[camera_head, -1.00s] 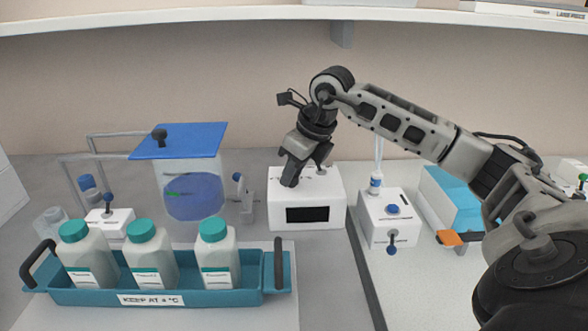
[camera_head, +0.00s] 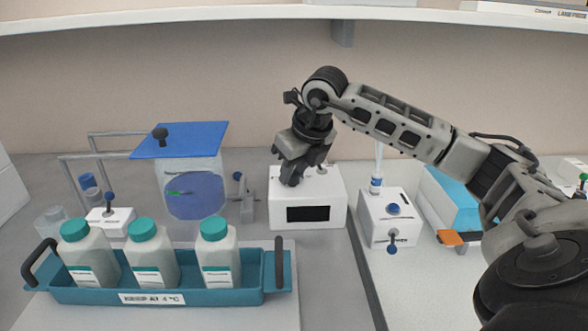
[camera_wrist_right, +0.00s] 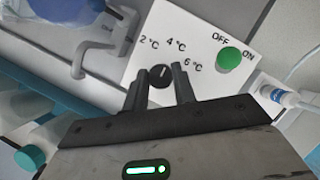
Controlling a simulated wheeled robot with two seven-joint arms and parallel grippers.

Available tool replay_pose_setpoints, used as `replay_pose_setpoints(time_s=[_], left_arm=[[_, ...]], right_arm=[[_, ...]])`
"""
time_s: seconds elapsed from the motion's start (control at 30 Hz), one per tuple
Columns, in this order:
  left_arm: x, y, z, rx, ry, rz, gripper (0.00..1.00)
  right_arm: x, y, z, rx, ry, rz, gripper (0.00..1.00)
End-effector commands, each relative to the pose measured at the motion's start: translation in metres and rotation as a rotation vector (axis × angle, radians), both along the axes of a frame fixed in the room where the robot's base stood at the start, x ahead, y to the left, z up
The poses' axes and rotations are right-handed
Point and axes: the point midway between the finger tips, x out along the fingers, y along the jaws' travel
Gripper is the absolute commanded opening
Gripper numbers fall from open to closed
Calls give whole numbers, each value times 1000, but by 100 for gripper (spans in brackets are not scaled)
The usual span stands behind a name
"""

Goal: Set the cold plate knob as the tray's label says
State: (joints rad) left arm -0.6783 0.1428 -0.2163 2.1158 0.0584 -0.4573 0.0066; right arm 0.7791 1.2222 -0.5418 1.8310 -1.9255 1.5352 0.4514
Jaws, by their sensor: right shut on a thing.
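The cold plate (camera_head: 335,210) is a white box with a dark front window, at the back middle of the bench. In the right wrist view its top (camera_wrist_right: 205,38) shows 2 °C, 4 °C and 6 °C marks around a black knob (camera_wrist_right: 161,77). The knob's white pointer line points up, roughly toward 4 °C. My right gripper (camera_head: 290,181) has its fingers on both sides of the knob and is shut on it. The teal tray (camera_head: 215,296) at front left carries a label (camera_head: 152,298) reading "KEEP AT 4 °C". My left gripper is out of view.
Three teal-capped bottles (camera_head: 151,258) stand in the tray. A blue-lidded clear tank (camera_head: 180,142) is behind it. A green OFF/ON button (camera_wrist_right: 229,61) sits beside the knob. Another white box (camera_head: 388,228) with a blue button stands to the right.

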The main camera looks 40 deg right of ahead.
Motion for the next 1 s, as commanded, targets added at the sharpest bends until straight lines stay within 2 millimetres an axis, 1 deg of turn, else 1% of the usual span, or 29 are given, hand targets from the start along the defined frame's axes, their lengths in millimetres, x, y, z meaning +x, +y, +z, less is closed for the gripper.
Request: replay_pose_setpoints(time_s=[0.03,0.07,0.1,0.13,0.43,0.57,0.67,1.0], left_arm=[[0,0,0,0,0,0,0],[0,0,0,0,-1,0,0],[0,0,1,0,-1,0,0],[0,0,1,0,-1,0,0],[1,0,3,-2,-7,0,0],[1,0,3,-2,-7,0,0],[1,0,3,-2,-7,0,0],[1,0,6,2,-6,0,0]], right_arm=[[0,-1,2,-1,-4,-1,4],[1,-1,2,-1,-4,-1,29],[0,-1,2,-1,-4,-1,40],[0,-1,2,-1,-4,-1,48],[0,0,2,0,-2,0,48],[-3,0,11,-1,-4,1,48],[-10,0,27,-3,-5,1,48],[-41,1,104,-2,-8,1,48]])
